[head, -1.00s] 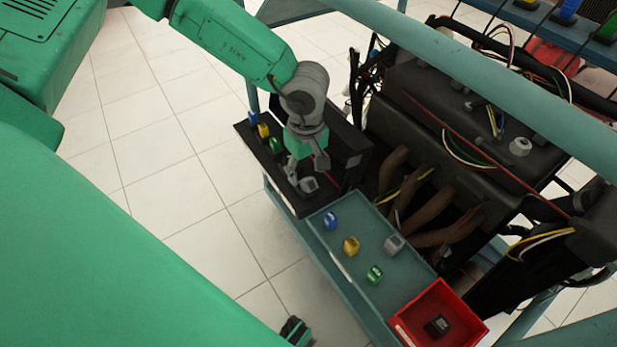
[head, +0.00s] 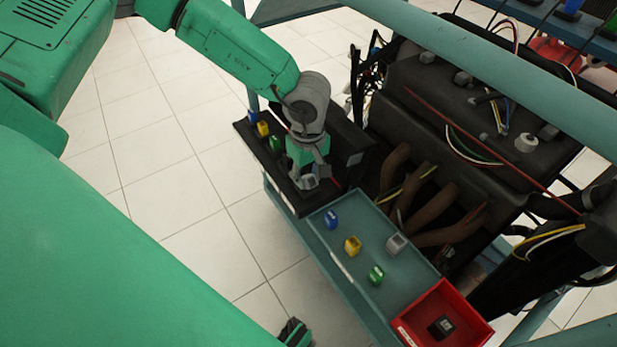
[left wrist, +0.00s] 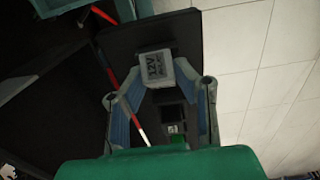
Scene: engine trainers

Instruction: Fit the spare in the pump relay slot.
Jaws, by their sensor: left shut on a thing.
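My left gripper (head: 312,176) is over the near end of the black relay box (head: 285,190). Its fingers are shut on a grey relay (left wrist: 157,66), marked 12V in the left wrist view. The relay is at the box; I cannot tell if it is seated in a slot. Blue (head: 253,118), yellow (head: 263,129) and green (head: 275,144) relays stand in a row farther along the box. Another grey relay (head: 396,244) lies in the blue-grey tray (head: 340,255).
The tray also holds a blue (head: 332,221), a yellow (head: 352,245) and a green relay (head: 376,276). A red bin (head: 404,322) at its near end holds a black relay (head: 441,326). The engine (head: 470,130) with hoses and frame bars stands right of the box.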

